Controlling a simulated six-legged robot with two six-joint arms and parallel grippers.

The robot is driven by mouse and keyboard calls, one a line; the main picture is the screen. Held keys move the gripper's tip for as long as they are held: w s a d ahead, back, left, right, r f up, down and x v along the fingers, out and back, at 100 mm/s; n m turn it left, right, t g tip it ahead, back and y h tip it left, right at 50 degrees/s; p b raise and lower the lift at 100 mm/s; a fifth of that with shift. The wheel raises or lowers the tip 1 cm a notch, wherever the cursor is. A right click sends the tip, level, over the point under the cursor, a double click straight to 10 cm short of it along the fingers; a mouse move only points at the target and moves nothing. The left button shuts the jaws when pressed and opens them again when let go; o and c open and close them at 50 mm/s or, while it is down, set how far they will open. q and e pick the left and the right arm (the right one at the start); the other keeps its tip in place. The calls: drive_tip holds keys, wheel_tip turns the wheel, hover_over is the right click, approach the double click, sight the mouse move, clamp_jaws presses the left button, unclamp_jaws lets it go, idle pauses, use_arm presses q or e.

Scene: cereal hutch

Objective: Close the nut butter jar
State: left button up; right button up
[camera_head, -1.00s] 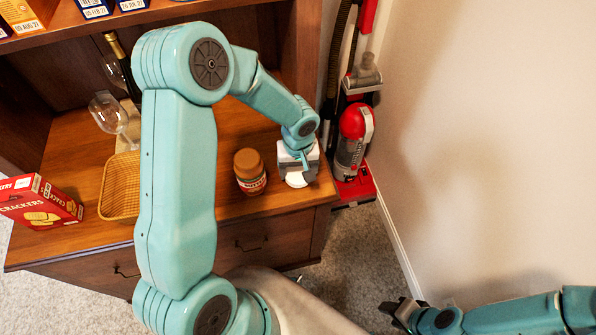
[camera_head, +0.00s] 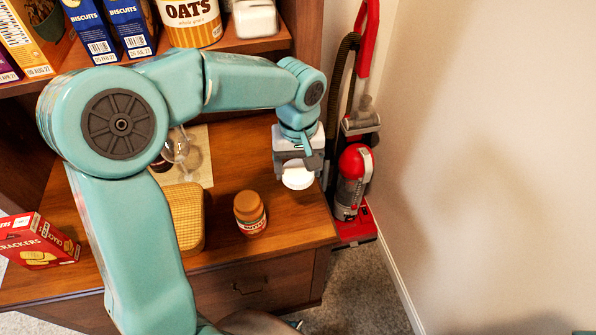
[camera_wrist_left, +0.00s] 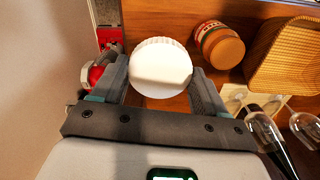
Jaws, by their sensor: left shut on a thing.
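The nut butter jar (camera_head: 250,212) stands upright on the wooden counter, with a tan-brown top and a red-and-white label. It also shows in the left wrist view (camera_wrist_left: 218,45), right of the gripper. My left gripper (camera_head: 298,165) is shut on a round white lid (camera_head: 297,175) with a ribbed edge. In the left wrist view the lid (camera_wrist_left: 161,66) sits between the two fingers (camera_wrist_left: 160,85). The lid is held above the counter, to the right of the jar and apart from it. My right gripper is not in view.
A wicker basket (camera_head: 186,215) stands left of the jar. A cracker box (camera_head: 38,240), a wine glass (camera_head: 176,148) and a bottle (camera_wrist_left: 272,145) are farther off. A shelf with oats (camera_head: 190,20) and biscuit boxes is above. A red vacuum (camera_head: 352,175) stands beside the counter's right end.

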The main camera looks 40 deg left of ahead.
use_arm(q)
drive_tip(key=w+d+f+m, duration=0.3)
drive_tip(key=d+f+m, duration=0.3)
drive_tip(key=d+m, duration=0.1)
drive_tip(key=shift+f+m, duration=0.35)
drive_tip(key=shift+m, duration=0.25)
drive_tip(key=shift+w+d, duration=0.1)
drive_tip(key=shift+d, duration=0.05)
